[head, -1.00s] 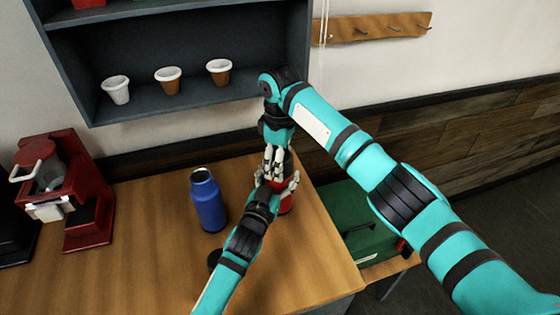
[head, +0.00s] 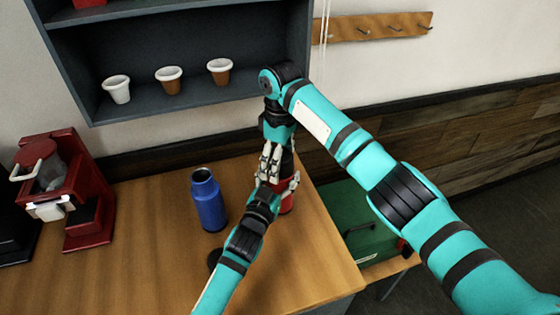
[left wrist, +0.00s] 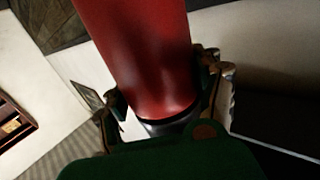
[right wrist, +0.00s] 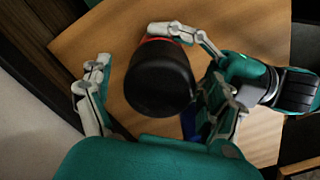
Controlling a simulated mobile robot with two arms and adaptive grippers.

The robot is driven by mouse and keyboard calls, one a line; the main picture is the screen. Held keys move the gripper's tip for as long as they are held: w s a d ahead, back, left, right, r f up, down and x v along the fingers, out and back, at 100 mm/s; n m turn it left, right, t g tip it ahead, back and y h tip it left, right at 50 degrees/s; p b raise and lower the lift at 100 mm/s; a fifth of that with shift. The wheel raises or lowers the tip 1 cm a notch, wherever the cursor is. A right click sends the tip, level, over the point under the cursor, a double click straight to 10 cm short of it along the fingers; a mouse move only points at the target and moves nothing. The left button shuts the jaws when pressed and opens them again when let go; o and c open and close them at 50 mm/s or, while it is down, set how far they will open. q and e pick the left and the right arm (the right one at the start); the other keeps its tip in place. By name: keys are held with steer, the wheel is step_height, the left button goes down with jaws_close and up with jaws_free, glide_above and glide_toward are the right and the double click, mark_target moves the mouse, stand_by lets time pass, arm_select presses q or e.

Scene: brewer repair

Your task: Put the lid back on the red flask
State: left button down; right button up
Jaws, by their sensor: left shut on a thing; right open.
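The red flask (head: 287,202) stands near the right end of the wooden table, partly hidden by my grippers. My left gripper (head: 279,184) is shut around its body. The red body (left wrist: 145,55) fills the middle of the left wrist view, with a black band at its lower end. The black lid (right wrist: 158,76) shows from above in the right wrist view, with a red edge of the flask just beyond it. It appears to sit on the flask top; its seating is hidden. My right gripper (right wrist: 155,98) is open around the lid, fingers apart from it.
A blue flask (head: 208,203) with an open dark top stands left of the grippers. A dark round thing (head: 214,258) lies beside my left forearm. A red brewer (head: 75,190) stands at the left. A green case (head: 362,235) is beyond the table's right edge. A shelf holds cups (head: 168,80).

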steer(key=shift+r, duration=1.95)
steer(key=shift+c, duration=0.8)
steer(key=r+n, duration=0.1)
steer(key=n, duration=0.2)
steer(key=shift+w+a+r+n, duration=0.1)
steer(key=shift+w+r+n, duration=0.05)
steer(key=shift+r+n, duration=0.25)
steer(key=n, duration=0.1)
steer(key=r+n, duration=0.1)
steer(key=n, duration=0.3)
steer(key=shift+r, duration=0.25)
steer(key=shift+f, duration=4.05)
